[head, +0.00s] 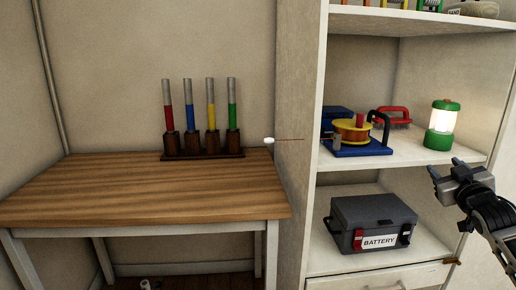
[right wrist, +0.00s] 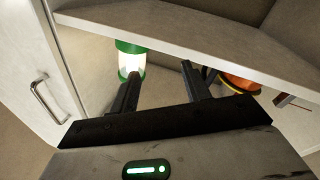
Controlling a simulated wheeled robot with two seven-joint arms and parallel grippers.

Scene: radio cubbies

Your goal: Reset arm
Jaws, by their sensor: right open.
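My right gripper (head: 440,172) is open and empty in front of the shelf unit at the right of the head view. Its two fingers (right wrist: 158,88) also show in the right wrist view, spread apart with nothing between them. A lit lantern (head: 442,125) with green top and base stands upright on the middle shelf, just behind and above the gripper. The lantern (right wrist: 130,60) also appears beyond the fingers in the right wrist view, apart from them. My left gripper is not in view.
A grey battery box (head: 370,222) sits below. A wooden table (head: 140,192) with a rack of coloured tubes (head: 200,152) stands left.

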